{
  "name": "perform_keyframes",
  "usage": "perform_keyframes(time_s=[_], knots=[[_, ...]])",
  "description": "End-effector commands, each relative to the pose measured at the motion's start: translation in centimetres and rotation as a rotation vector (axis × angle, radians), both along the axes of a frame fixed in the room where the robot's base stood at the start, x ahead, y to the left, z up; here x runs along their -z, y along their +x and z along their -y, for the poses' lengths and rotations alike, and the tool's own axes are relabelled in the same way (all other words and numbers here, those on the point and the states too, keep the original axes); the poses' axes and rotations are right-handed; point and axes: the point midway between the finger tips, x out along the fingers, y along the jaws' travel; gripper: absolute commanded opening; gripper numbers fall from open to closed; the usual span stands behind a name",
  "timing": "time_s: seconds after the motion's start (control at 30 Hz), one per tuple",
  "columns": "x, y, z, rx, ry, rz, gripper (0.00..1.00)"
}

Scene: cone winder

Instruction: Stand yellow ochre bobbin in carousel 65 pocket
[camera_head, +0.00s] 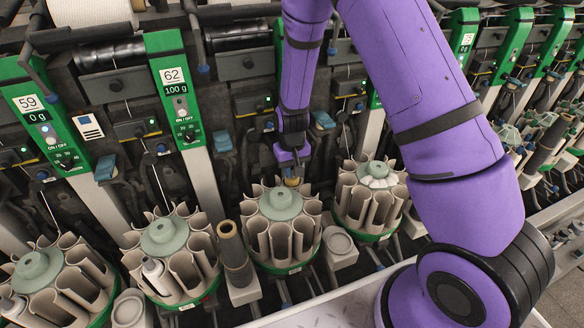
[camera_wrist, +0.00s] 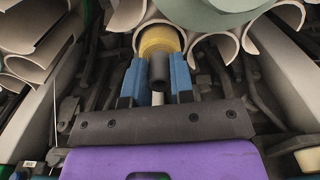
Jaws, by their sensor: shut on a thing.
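My gripper (camera_wrist: 157,82) has its blue fingers on either side of the dark tube end of the yellow ochre bobbin (camera_wrist: 160,42), shut on it. In the wrist view the yellow winding sits at the mouth of a beige carousel pocket (camera_wrist: 132,14), partly hidden by its wall; how deep it is I cannot tell. In the head view my gripper (camera_head: 291,163) is at the back rim of a carousel (camera_head: 282,238) with a grey-green hub, and a little of the bobbin shows (camera_head: 292,181). My arm hides the panel behind, so no 65 is readable.
Neighbouring carousels stand close by, left (camera_head: 168,262) and right (camera_head: 370,207). A brown tube (camera_head: 233,252) stands upright between the left and middle carousels. Green panels marked 59 (camera_head: 44,118) and 62 (camera_head: 176,92) rise behind. Dark machine levers crowd the space around my gripper.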

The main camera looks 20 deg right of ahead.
Motion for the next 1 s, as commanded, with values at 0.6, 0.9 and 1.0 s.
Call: perform_keyframes(time_s=[0.6, 0.9, 1.0], knots=[[0.52, -0.01, 0.01, 0.000, 0.000, 0.000, 0.45], [0.49, -0.02, 0.01, 0.000, 0.000, 0.000, 0.52], [0.05, 0.03, 0.00, 0.000, 0.000, 0.001, 0.52]])
